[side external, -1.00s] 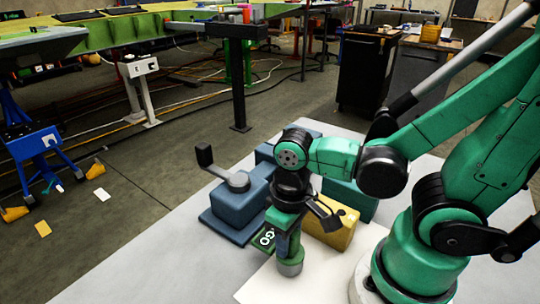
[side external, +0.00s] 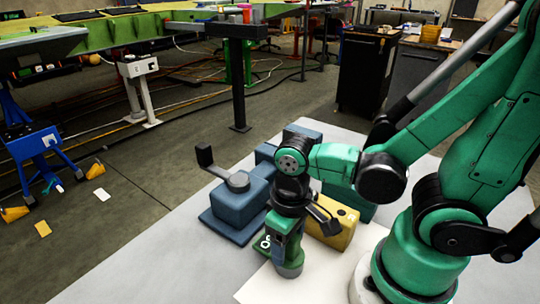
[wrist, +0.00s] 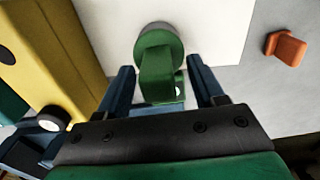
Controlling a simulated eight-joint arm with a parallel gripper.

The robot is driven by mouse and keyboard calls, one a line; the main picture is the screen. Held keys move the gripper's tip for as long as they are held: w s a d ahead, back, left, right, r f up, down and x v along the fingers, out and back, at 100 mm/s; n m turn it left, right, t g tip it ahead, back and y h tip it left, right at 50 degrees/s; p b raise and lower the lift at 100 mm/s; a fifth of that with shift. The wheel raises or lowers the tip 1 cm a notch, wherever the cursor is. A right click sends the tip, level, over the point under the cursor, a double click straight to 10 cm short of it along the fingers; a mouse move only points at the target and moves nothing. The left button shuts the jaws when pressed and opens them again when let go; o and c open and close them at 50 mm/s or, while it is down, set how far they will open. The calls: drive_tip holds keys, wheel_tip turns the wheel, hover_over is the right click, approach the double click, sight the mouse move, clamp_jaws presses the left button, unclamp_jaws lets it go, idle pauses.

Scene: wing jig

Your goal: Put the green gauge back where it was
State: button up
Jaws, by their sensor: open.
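The green gauge (wrist: 158,68) shows in the wrist view as a green body with a round grey end at the top. My gripper (wrist: 163,88) is open, with one blue finger on each side of the gauge. A gap shows beside the fingers in the wrist view. The side view does not clearly show the fingertips against the gauge.
Blue blocks (side external: 232,212), one with a black-handled crank, stand left of my gripper. A yellow block (side external: 335,230) stands close on its right and also shows in the wrist view (wrist: 62,50). An orange block (wrist: 285,47) lies on the grey surface. The front left surface is clear.

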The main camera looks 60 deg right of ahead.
wheel_tip(320, 180, up, 12)
drive_tip(key=w+d+f+t, duration=0.2)
drive_tip(key=w+d+t, duration=0.2)
drive_tip(key=w+t, duration=0.3)
drive_tip(key=shift+w+f, duration=0.2)
drive_tip(key=shift+w, duration=0.35)
